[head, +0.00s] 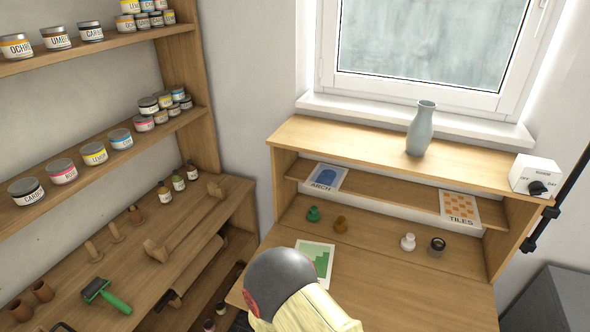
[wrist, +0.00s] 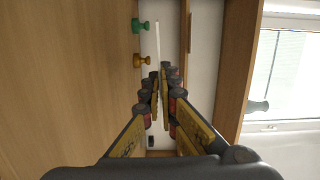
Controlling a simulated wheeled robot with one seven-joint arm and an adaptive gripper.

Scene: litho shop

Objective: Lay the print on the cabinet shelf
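The print (head: 317,258), a white-bordered sheet with a green stepped picture, is at the front of the wooden cabinet (head: 350,142), partly hidden by my arm. In the wrist view the print (wrist: 157,42) shows edge-on as a thin white strip between my gripper's fingertips (wrist: 160,76). My gripper is shut on it; in the head view my own arm hides the fingers. The cabinet shelf (head: 395,198) runs under the top board and holds an ARCH print (head: 325,178) at left and a TILES print (head: 460,208) at right, with bare shelf between.
A vase (head: 421,128) and a switch box (head: 534,175) sit on top. A rack of ink tins (head: 95,153) stands left.

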